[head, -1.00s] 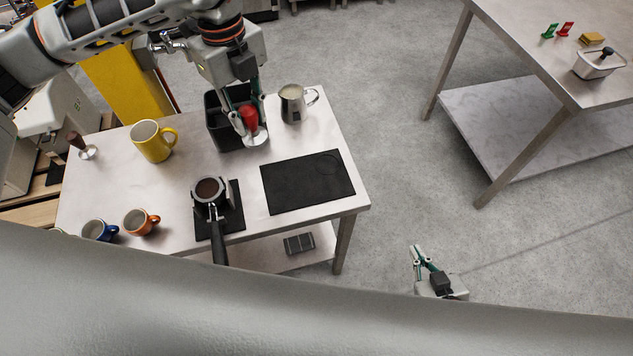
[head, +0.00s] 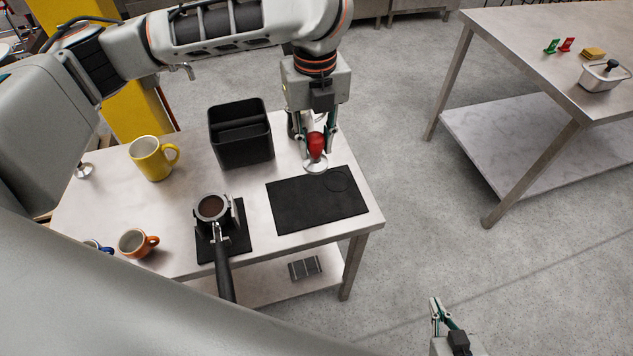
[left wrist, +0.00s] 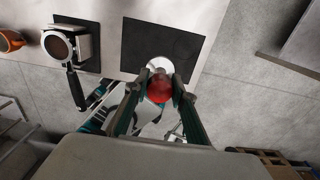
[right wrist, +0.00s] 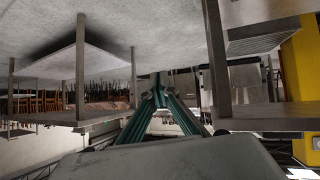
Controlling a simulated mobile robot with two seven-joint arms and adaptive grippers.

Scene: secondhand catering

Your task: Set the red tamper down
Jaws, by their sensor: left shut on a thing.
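The red tamper (head: 316,147) has a red handle and a round silver base. My left gripper (head: 317,136) is shut on its handle and holds it roughly upright, base down, at the back edge of the black mat (head: 290,212). In the left wrist view the red handle (left wrist: 160,90) sits between the fingers, and the silver base overlaps the mat's edge (left wrist: 150,38). I cannot tell whether the base touches anything. My right gripper (head: 436,312) is empty and low over the floor, right of the table; its fingertips come together in the right wrist view (right wrist: 158,92).
A black knock box (head: 240,150) stands left of the tamper. A metal pitcher (head: 293,126) is mostly hidden behind my left gripper. A portafilter (head: 214,215), a yellow mug (head: 150,160) and an orange cup (head: 135,243) are further left. The mat's middle is clear.

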